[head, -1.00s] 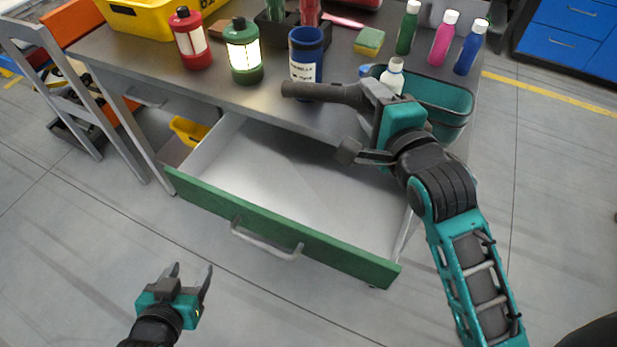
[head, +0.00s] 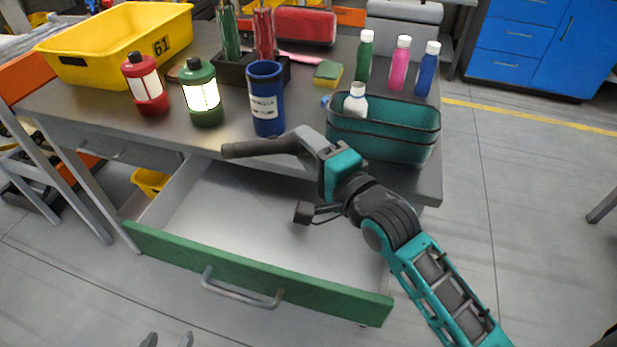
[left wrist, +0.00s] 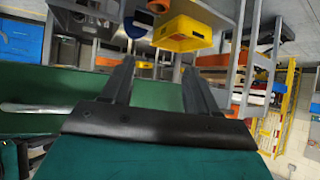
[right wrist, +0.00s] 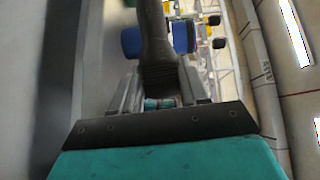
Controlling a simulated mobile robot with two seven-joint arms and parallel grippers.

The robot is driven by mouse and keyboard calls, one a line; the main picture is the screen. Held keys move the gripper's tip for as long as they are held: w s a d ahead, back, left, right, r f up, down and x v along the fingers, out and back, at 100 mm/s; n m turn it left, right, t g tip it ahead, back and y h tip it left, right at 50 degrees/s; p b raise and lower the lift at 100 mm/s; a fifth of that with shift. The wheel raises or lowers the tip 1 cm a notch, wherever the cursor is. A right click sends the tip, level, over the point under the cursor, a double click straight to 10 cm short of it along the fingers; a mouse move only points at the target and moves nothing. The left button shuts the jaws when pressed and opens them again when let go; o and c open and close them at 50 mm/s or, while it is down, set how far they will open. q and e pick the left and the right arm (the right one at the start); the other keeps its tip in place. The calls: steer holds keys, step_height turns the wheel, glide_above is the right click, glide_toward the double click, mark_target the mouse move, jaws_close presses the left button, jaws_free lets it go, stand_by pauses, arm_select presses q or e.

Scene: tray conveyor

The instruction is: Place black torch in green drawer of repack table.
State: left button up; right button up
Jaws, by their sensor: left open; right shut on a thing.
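The black torch (head: 258,147) is held in my right gripper (head: 308,142), its long handle pointing left in the head view. In the right wrist view the torch (right wrist: 155,45) sticks out from between the closed fingers (right wrist: 158,92). In the head view it overlaps the table's front edge, above the back part of the pulled-out green drawer (head: 250,275). The drawer's grey inside looks empty where visible; my right arm hides part of it. My left gripper (head: 168,340) is open and empty, low in front of the drawer; only its fingertips show in the head view.
Clear floor lies in front.

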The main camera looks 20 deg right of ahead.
arm_select(q)
steer(key=shift+w+d+r+b, duration=0.15)
steer(key=shift+w+d+b, duration=0.25)
steer(key=shift+w+b, duration=0.2)
arm_select(e)
step_height(320, 180, down, 5)
steer(key=shift+f, duration=0.15)
steer(key=shift+f, duration=0.25)
steer(key=shift+f, duration=0.4)
arm_select(q)
steer(key=shift+s, duration=0.1)
arm_select(e)
steer(key=o, duration=1.2)
steer(key=shift+r, duration=0.1)
